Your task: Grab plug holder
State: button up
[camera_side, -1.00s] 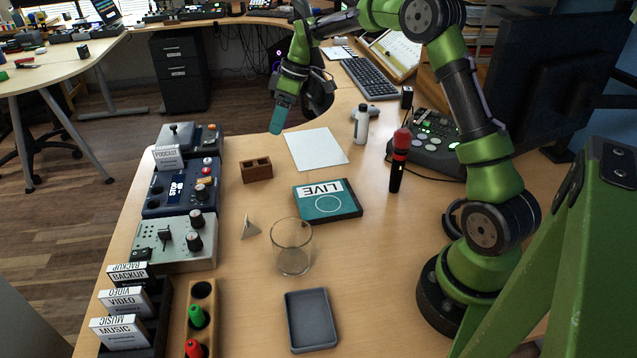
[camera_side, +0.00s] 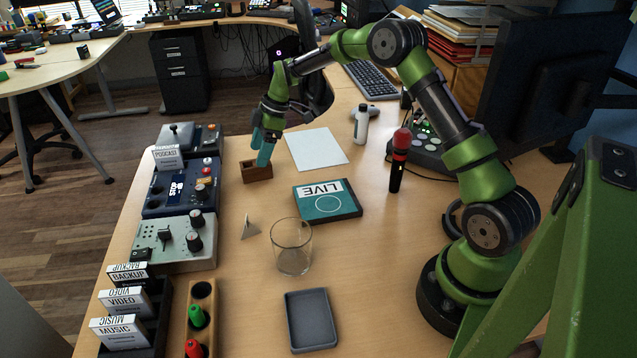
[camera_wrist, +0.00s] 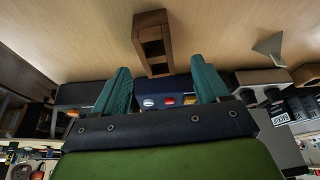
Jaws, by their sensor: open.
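A small brown wooden block (camera_side: 258,174) with square openings stands on the desk near the audio units. It also shows in the wrist view (camera_wrist: 151,28), ahead of and between my fingertips. A longer wooden holder (camera_side: 202,291) near the front holds a green plug (camera_side: 198,316) and a red plug (camera_side: 194,349). I cannot tell from the frames which of the two is the plug holder named in the task. My gripper (camera_side: 265,150) has teal fingers, is open and empty, and points down just above the small block, at its back edge in the side view.
Audio units (camera_side: 180,190) stand close on the left. A teal LIVE box (camera_side: 328,201), a clear glass (camera_side: 291,247), a small metal pyramid (camera_side: 250,229) and a grey tray (camera_side: 310,320) lie nearer the front. White paper (camera_side: 316,149) lies flat to the right.

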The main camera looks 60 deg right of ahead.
aim_at(256, 170)
jog(key=shift+x, duration=2.75)
jog(key=shift+w+d, duration=0.1)
jog(key=shift+d, duration=0.1)
jog(key=c, duration=1.1)
jog(key=shift+r, duration=0.15)
jog(key=shift+c, duration=0.2)
